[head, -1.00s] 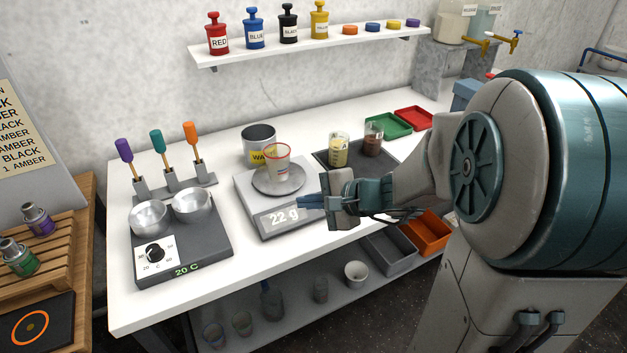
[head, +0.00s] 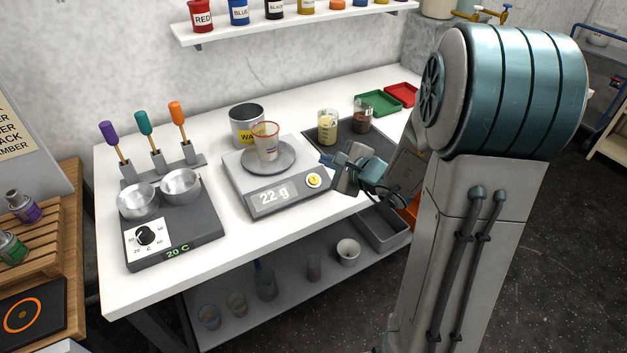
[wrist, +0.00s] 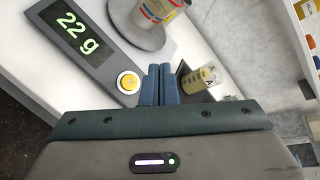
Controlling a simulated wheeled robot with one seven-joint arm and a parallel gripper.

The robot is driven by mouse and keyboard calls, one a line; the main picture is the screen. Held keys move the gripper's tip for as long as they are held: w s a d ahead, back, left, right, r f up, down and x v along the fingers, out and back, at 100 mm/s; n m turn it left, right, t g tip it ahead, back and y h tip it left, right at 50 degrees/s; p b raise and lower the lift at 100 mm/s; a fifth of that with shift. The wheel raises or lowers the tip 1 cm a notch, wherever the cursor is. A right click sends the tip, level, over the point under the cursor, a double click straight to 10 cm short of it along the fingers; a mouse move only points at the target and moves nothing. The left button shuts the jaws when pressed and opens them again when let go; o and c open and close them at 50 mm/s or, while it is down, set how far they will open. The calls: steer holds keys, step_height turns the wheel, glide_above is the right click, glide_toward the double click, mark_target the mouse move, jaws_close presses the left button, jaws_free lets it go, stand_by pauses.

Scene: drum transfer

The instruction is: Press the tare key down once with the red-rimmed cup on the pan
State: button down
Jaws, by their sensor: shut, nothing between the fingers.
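The red-rimmed cup (head: 266,141) stands upright on the round pan (head: 283,160) of the scale (head: 236,180). The scale's display (head: 273,197) reads 22 g. The tare key (head: 314,180) is a round yellow button at the right of the display; it also shows in the wrist view (wrist: 129,82). My gripper (head: 328,162) is shut and empty, with its fingertips to the right of the scale, near the tare key but apart from it. In the wrist view the closed fingers (wrist: 160,72) point just right of the key. The cup (wrist: 160,9) is partly cut off there.
A dark tray (head: 345,148) with two filled beakers lies right of the scale, close to my gripper. A waste can (head: 247,124) stands behind the cup. A heater with two bowls (head: 172,232) is at the left.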

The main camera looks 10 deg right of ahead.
mark_target(311, 175)
steer(key=f+b, duration=0.1)
steer(key=f, duration=0.1)
steer(key=w+f+b, duration=0.1)
steer(key=f, duration=0.1)
steer(key=w+f+b, duration=0.1)
steer(key=f, duration=0.1)
steer(key=shift+w+a, duration=0.2)
steer(key=shift+a, duration=0.2)
steer(key=shift+w+a+f+b, duration=0.1)
steer(key=shift+w+f+b, duration=0.2)
steer(key=shift+b, duration=0.35)
steer(key=shift+w+f+b, duration=0.1)
steer(key=shift+f+b, duration=0.3)
steer(key=shift+b, duration=0.2)
steer(key=shift+f, duration=0.1)
stand_by(0.6)
steer(key=shift+w+f+b, duration=0.15)
steer(key=shift+f+b, duration=0.15)
steer(key=shift+b, duration=0.5)
steer(key=shift+w+a+f+b, duration=0.1)
steer(key=shift+w+f+b, duration=0.2)
steer(key=shift+b, duration=0.4)
steer(key=shift+s, duration=0.1)
stand_by(0.5)
steer(key=shift+s+r, duration=0.3)
steer(key=shift+r, duration=0.4)
steer(key=shift+p, duration=0.3)
